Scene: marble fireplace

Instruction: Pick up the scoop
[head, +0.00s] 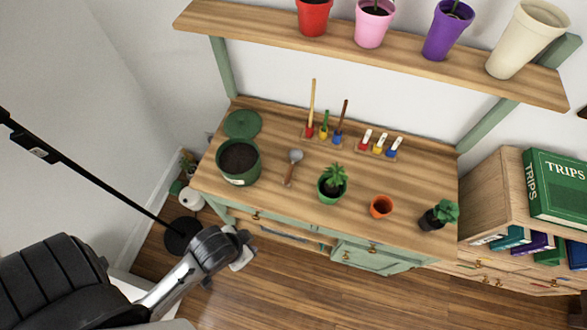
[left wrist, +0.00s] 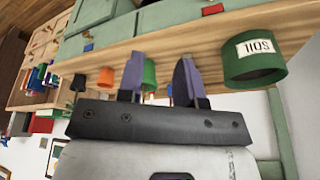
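The scoop (head: 291,168), with a grey head and a brown handle, lies on the wooden workbench top (head: 330,222) between the soil pot and the potted plant. In the head view my left gripper (head: 244,250) is in front of the bench's left part, apart from the scoop. In the left wrist view, its two fingers (left wrist: 160,72) stand apart with nothing between them. I cannot make out the scoop in that view. My right gripper is not in view.
A green soil pot (head: 239,162) also shows in the left wrist view (left wrist: 254,62). A green potted plant (head: 332,183), an orange pot (head: 381,206) and a dark pot (head: 438,215) stand right of the scoop. Tool holders (head: 322,136) are behind. A shelf (head: 370,48) of pots hangs above.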

